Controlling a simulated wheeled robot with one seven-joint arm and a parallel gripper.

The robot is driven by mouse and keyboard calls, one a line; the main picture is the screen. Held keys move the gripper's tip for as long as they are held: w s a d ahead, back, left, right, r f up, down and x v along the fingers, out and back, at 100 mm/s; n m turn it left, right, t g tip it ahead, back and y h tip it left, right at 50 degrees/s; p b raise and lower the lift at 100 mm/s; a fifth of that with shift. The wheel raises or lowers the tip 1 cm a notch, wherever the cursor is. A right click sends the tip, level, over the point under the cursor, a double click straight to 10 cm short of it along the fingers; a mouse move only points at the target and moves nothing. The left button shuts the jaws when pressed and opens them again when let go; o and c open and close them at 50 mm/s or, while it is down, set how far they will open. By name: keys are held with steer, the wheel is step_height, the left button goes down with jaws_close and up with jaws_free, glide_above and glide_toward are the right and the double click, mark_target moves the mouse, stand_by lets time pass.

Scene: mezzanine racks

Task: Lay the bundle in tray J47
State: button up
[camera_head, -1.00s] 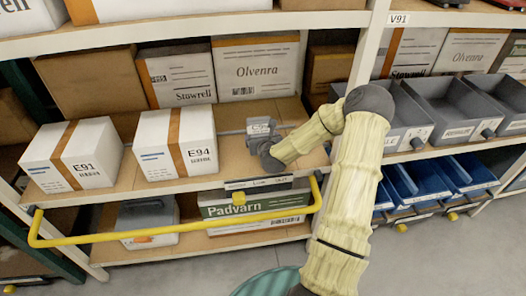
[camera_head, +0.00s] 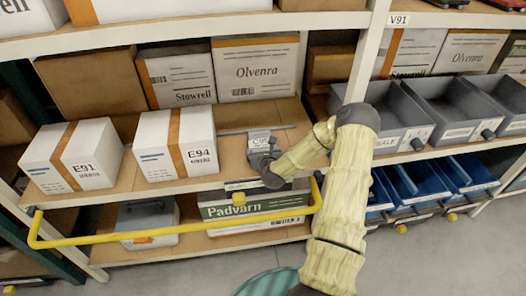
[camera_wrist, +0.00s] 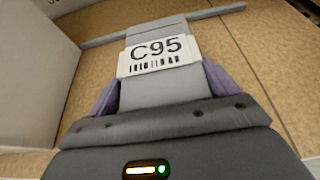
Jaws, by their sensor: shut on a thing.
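My gripper (camera_head: 262,156) is over the middle shelf, near its front edge and right of two white boxes. It is shut on a grey piece with a white C95 label (camera_wrist: 160,55). In the head view the same label (camera_head: 259,137) shows just beyond the gripper. Purple parts (camera_wrist: 222,80) flank the grey piece in the wrist view; I cannot tell whether they are my fingers. A grey strip (camera_wrist: 210,13) crosses the shelf behind the label; I cannot tell whether it is joined to the piece. No bundle and no J47 label can be made out.
White boxes E91 (camera_head: 75,157) and E94 (camera_head: 177,144) stand left. A yellow rail (camera_head: 170,232) runs before the shelf. Grey bins (camera_head: 452,112) stand right, blue trays (camera_head: 405,189) below. A post (camera_head: 366,50) divides the bays. Bare shelf lies around the gripper.

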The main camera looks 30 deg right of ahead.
steer(key=shift+f, duration=0.1)
steer(key=o, duration=0.8)
steer(key=shift+o, duration=0.2)
steer(key=shift+f, duration=0.1)
steer(key=p+v, duration=0.1)
steer(key=v, duration=1.4)
steer(key=shift+s+r+p, duration=0.2)
steer(key=shift+r+p, duration=0.2)
steer(key=shift+r, duration=0.05)
steer(key=shift+s+p, duration=0.1)
steer(key=shift+p, duration=0.35)
